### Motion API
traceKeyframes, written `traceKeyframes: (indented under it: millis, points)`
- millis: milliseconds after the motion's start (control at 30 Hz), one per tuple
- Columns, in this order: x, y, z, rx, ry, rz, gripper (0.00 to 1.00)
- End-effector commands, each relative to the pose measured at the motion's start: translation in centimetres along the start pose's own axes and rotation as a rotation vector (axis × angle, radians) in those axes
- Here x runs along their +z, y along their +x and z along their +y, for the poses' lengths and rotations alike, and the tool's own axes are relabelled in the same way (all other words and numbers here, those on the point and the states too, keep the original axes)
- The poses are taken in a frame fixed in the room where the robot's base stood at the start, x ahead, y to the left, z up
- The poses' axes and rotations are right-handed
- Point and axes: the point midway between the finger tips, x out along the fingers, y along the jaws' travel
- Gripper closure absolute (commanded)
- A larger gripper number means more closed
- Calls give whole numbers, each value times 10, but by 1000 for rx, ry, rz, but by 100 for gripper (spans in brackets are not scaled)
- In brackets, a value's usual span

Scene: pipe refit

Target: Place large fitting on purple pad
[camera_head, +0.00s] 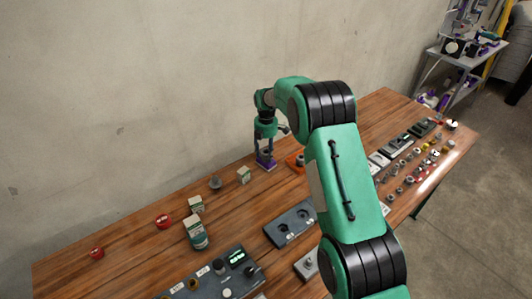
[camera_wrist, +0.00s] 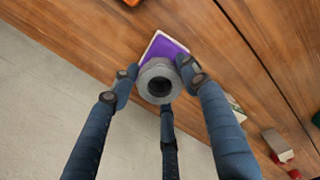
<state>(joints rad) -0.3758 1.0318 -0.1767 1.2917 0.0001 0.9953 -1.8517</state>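The large fitting, a grey metal ring with a dark bore (camera_wrist: 148,97), sits between the fingertips of my gripper (camera_wrist: 160,80) in the wrist view. The fingers touch it from the sides and appear shut on it. The purple pad (camera_wrist: 160,48), a square with a pale rim, lies on the table behind the fitting, which covers its lower part. In the head view my gripper (camera_head: 266,150) points down over the purple pad (camera_head: 265,164) near the wall-side table edge. Whether the fitting touches the pad cannot be told.
An orange holder (camera_head: 295,162) stands just right of the pad. A small pale box (camera_head: 243,175) and a grey part (camera_head: 215,183) stand to its left. A grey two-hole block (camera_head: 289,224) and a control panel (camera_head: 214,277) lie nearer. Several small fittings fill the table's right side.

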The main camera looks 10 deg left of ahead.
Motion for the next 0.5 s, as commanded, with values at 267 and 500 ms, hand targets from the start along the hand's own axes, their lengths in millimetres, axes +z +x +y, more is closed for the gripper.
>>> traceKeyframes:
  millis: [267, 500]
  points:
    - [0, -1, 0, 1, 0, 0, 39]
    - [0, -6, 0, 1, 0, 0, 39]
